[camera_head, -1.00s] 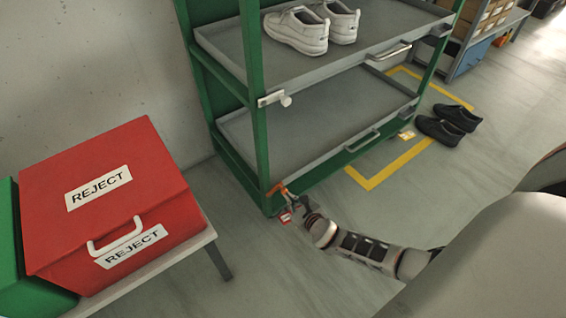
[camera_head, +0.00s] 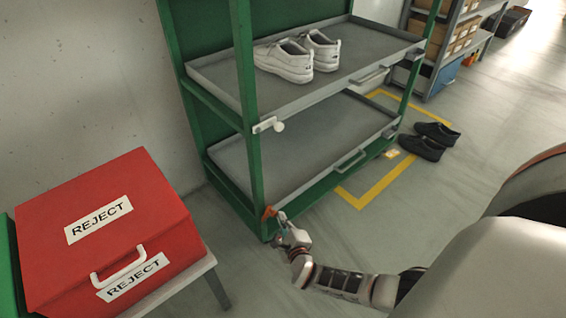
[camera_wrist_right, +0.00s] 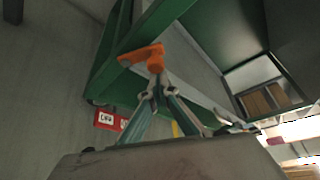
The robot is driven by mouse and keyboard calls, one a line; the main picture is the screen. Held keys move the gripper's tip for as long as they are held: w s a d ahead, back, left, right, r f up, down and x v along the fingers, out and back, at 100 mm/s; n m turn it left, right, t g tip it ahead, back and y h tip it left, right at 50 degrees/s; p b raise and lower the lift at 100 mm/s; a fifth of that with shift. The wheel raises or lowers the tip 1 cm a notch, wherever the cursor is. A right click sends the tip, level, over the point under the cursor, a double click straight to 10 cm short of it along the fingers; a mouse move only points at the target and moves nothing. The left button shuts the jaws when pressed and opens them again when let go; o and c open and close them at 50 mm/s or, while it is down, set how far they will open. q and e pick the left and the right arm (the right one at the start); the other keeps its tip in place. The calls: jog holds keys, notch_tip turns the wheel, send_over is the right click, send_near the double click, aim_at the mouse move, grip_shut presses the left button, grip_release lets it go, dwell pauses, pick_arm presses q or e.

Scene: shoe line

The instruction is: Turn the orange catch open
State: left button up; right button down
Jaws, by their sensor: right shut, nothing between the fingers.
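The orange catch (camera_head: 269,213) sits low on the front left post of the green rack (camera_head: 250,150). In the right wrist view the catch (camera_wrist_right: 148,54) shows as an orange bar with a round knob, lying roughly across the green post. My right gripper (camera_head: 282,222) is at the catch in the head view. In the right wrist view the right gripper (camera_wrist_right: 158,84) is shut and empty, its fingertips just below the knob. I cannot tell whether they touch it. My left gripper is not in view.
A white catch (camera_head: 268,125) sits higher on the same post. White shoes (camera_head: 285,60) stand on the upper tray. The red REJECT box (camera_head: 110,225) stands at left. Black shoes (camera_head: 428,142) lie on the floor at right. The floor in front of the rack is clear.

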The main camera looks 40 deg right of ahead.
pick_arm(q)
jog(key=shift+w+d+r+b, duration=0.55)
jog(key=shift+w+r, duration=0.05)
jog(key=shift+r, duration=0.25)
pick_arm(e)
jog(key=a+n, duration=0.1)
jog(key=a+r+n+t+h, duration=0.1)
jog(key=n, duration=0.1)
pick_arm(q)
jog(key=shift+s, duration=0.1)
pick_arm(e)
jog(key=shift+a, duration=0.1)
jog(key=d, duration=0.4)
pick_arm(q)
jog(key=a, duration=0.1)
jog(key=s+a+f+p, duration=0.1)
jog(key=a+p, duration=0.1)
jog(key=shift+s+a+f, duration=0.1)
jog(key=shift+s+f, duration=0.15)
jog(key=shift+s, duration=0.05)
pick_arm(e)
jog(key=f+v, duration=0.1)
jog(key=v, duration=0.9)
jog(key=shift+s+a, duration=0.15)
jog(key=shift+s, duration=0.1)
